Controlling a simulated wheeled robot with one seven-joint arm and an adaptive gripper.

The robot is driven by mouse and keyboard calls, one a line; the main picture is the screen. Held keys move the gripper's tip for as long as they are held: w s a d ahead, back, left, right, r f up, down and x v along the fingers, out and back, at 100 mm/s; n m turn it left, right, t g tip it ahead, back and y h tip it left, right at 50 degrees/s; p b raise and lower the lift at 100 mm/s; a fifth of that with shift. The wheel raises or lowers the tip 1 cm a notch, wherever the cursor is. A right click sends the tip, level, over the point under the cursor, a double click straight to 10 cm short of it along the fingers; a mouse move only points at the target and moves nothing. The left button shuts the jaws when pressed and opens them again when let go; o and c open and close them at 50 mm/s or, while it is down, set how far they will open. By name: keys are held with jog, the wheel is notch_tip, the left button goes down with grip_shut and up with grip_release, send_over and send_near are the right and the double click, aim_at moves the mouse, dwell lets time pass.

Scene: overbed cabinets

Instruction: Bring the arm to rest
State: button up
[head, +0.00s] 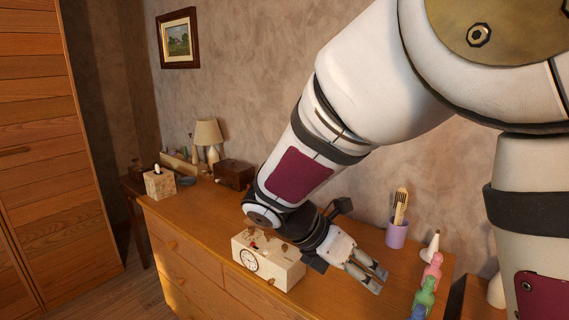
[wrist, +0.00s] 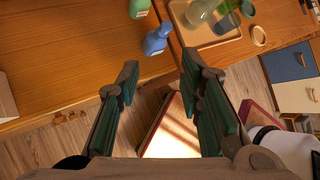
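My arm reaches from the upper right of the head view down over the wooden dresser (head: 195,222). My gripper (head: 378,282) is above the dresser top, to the right of a cream box with a clock face (head: 268,264). In the wrist view my gripper (wrist: 158,90) shows two green-padded fingers spread wide apart with nothing between them. A blue bottle (wrist: 157,39) appears beyond the fingertips, apart from them.
Pink (head: 433,270) and green (head: 424,296) bottles stand right of my gripper. A purple cup with brushes (head: 396,234) stands behind it. A wooden box (head: 234,173), lamp (head: 208,134) and tissue box (head: 159,184) are farther left. A tray (wrist: 207,28) shows in the wrist view.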

jog(key=s+d+r+m+t+y+p, duration=0.1)
jog(key=s+r+m+y, duration=0.3)
jog(key=s+m, duration=0.7)
jog(key=s+d+r+m+t+y+p, duration=0.2)
jog(key=s+d+r+m+y, duration=0.2)
jog(key=s+r+m, duration=0.3)
jog(key=s+m+y, duration=0.1)
jog(key=s+m, duration=0.3)
jog(key=m, duration=0.3)
jog(key=shift+r+p, duration=0.3)
jog(key=shift+p, duration=0.1)
jog(key=shift+o, duration=0.5)
